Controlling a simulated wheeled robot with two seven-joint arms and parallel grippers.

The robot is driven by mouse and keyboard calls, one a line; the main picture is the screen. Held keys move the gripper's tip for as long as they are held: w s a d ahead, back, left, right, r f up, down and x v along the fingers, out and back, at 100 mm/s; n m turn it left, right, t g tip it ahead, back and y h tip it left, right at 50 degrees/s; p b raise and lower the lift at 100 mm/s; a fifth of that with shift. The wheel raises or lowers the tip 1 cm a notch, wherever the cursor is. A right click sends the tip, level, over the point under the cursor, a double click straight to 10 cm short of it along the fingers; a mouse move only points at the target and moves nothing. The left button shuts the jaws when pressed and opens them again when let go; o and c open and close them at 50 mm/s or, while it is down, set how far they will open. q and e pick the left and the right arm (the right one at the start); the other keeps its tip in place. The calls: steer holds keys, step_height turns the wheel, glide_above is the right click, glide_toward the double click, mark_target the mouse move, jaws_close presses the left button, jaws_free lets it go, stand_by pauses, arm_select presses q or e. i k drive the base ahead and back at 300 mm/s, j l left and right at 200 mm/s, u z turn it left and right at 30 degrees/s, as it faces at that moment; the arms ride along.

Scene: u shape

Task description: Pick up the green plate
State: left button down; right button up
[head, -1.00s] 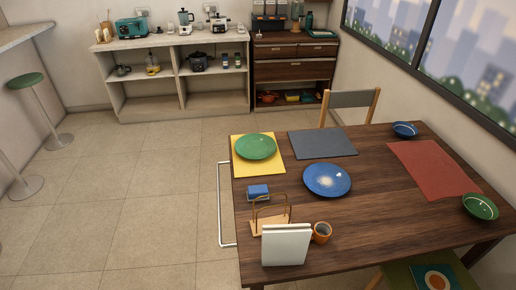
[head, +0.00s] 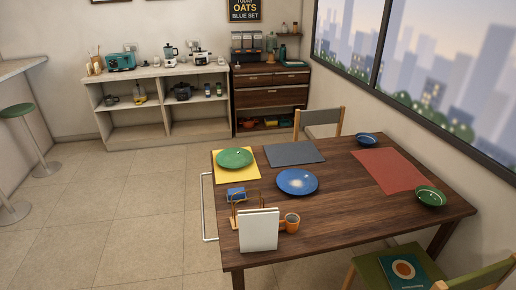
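The green plate (head: 235,158) lies on a yellow placemat (head: 222,175) at the far left corner of the dark wooden table (head: 345,215). Nothing covers the plate. Neither of my grippers shows in the head view, so I cannot see their state.
A red mat (head: 389,170) and bowls lie to the right. A white rail (head: 204,208) stands by the table's left edge.

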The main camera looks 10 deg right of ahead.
mark_target(231, 158)
steer(key=j+z, duration=0.1)
steer(key=z, duration=1.7)
steer(key=j+z, duration=0.15)
steer(key=j, duration=0.75)
steer(key=j+z, duration=0.1)
steer(key=j, duration=0.85)
steer(key=k+j+z, duration=0.15)
steer(key=j, duration=0.75)
